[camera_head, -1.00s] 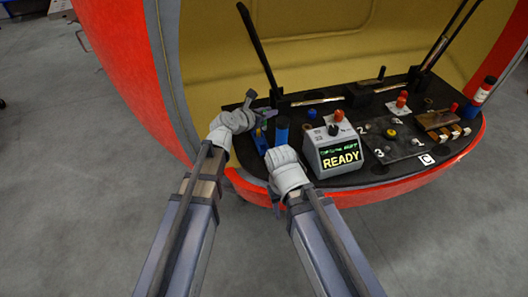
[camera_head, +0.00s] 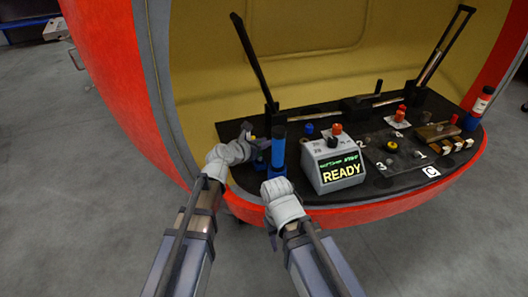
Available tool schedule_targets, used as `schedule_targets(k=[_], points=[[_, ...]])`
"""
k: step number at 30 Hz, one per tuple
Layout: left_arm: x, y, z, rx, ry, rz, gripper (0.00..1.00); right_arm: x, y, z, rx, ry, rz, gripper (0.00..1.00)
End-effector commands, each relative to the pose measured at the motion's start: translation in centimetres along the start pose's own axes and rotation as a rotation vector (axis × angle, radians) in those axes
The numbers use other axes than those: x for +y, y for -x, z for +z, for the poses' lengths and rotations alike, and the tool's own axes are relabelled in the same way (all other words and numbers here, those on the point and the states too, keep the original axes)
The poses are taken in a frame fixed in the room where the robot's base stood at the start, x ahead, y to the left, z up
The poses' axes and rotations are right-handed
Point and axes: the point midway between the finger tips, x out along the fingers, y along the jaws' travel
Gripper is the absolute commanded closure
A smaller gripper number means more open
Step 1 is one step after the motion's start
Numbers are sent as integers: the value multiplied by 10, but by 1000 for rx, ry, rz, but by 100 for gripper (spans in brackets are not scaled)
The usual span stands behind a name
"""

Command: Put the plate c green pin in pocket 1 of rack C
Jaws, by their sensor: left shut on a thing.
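Rack C is a dark plate (camera_head: 376,153) at the right of the black shelf, marked 1, 2 and 3, with a white C tag (camera_head: 431,171) at its front. A yellow knob (camera_head: 392,146) stands near its middle. My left gripper (camera_head: 252,140) is at the left end of the shelf, beside an upright blue cylinder (camera_head: 278,151). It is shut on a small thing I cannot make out. I cannot pick out the green pin in this view. My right gripper (camera_head: 274,187) is low in front of the blue cylinder; its fingers are too hidden to judge.
A grey box with a READY screen (camera_head: 342,174) stands between my grippers and rack C. Black upright bars (camera_head: 254,62) rise at the back left and back right. Red knobs and a brown block (camera_head: 437,132) sit near the rack.

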Motion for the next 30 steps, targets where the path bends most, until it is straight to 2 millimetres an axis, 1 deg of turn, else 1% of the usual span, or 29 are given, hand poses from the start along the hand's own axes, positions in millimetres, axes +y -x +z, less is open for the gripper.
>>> schedule_targets(k=[1,4,12,17,18,25,30], points=[[0,-5,-13,0,0,0,100,-1,-14,-1,0,0,1,50],[0,-9,-21,0,0,0,100,-2,-23,-1,0,1,3,50],[0,-8,-19,0,0,0,100,-1,-21,-1,0,1,4,50],[0,-10,-24,0,0,0,100,-2,-26,-2,0,1,5,50],[0,-9,-22,0,0,0,78,-1,-24,-2,0,1,5,50],[0,-9,-22,0,0,0,52,-1,-24,-2,0,1,5,50],[0,-9,-22,0,0,0,51,-1,-24,-2,0,1,5,50]])
